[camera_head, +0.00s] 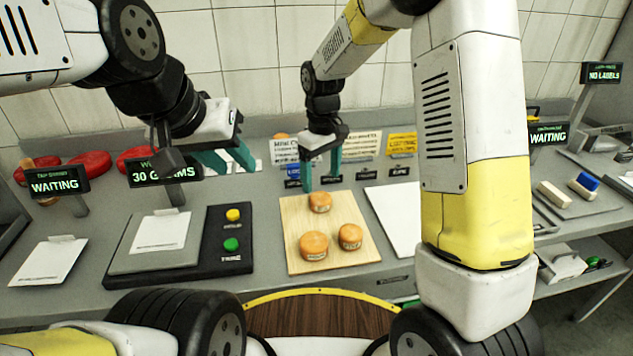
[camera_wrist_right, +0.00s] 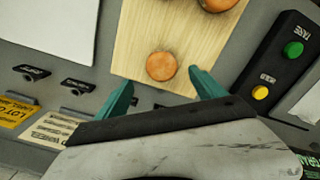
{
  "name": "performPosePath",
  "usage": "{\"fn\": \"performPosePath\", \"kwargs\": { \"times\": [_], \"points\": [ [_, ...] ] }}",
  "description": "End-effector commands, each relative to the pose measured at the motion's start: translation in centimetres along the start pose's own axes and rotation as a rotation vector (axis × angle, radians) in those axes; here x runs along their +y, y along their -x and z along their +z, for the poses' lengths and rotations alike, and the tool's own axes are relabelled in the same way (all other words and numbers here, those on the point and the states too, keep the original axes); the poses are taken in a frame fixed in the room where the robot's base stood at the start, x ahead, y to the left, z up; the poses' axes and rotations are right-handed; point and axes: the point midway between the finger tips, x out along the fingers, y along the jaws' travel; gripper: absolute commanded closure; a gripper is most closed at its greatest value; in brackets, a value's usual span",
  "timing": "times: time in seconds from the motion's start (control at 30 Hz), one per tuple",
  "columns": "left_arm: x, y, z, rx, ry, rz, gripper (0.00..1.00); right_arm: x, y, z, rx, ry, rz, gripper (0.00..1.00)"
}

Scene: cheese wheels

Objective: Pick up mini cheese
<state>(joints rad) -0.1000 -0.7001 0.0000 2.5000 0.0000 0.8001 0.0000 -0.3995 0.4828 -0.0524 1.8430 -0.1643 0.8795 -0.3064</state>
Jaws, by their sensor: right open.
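Three orange cheese wheels lie on a wooden board (camera_head: 294,222) in the head view. The smallest cheese (camera_head: 320,202) is at the board's far edge. Two larger ones, the left cheese (camera_head: 313,246) and the right cheese (camera_head: 350,237), are nearer me. My right gripper (camera_head: 322,180) is open and empty, just behind and above the small cheese. In the right wrist view the small cheese (camera_wrist_right: 161,66) lies just ahead of the gap between the open fingertips (camera_wrist_right: 163,80). My left gripper (camera_head: 228,162) is open and empty above the counter, left of the board.
A scale (camera_head: 143,263) with a green button (camera_head: 231,244) and a yellow button (camera_head: 233,215) stands left of the board. A white sheet (camera_head: 394,215) lies to its right. Small labelled holders and signs stand behind. Red wheels (camera_head: 90,163) lie at the back left.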

Motion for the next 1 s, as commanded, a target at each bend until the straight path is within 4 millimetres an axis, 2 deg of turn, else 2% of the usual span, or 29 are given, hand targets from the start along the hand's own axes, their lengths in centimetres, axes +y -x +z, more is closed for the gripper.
{"fn": "performPosePath", "kwargs": {
  "times": [0.43, 0.57, 0.77, 1.0],
  "points": [
    [0.0, 0.0, 0.0, 0.000, 0.000, 0.000, 0.64, -0.3, -6.0, -0.1, -0.002, 0.000, -0.001, 0.21],
    [0.0, 0.0, 0.0, 0.000, 0.000, 0.000, 0.64, -0.3, -6.8, -0.1, 0.000, -0.001, 0.000, 0.21],
    [0.0, 0.0, 0.0, 0.000, 0.000, 0.000, 0.64, -0.3, -6.8, -0.1, 0.001, -0.001, 0.000, 0.21],
    [0.0, 0.0, 0.0, 0.000, 0.000, 0.000, 0.64, -0.3, -6.8, -0.1, 0.001, -0.001, 0.000, 0.66]
  ]
}}
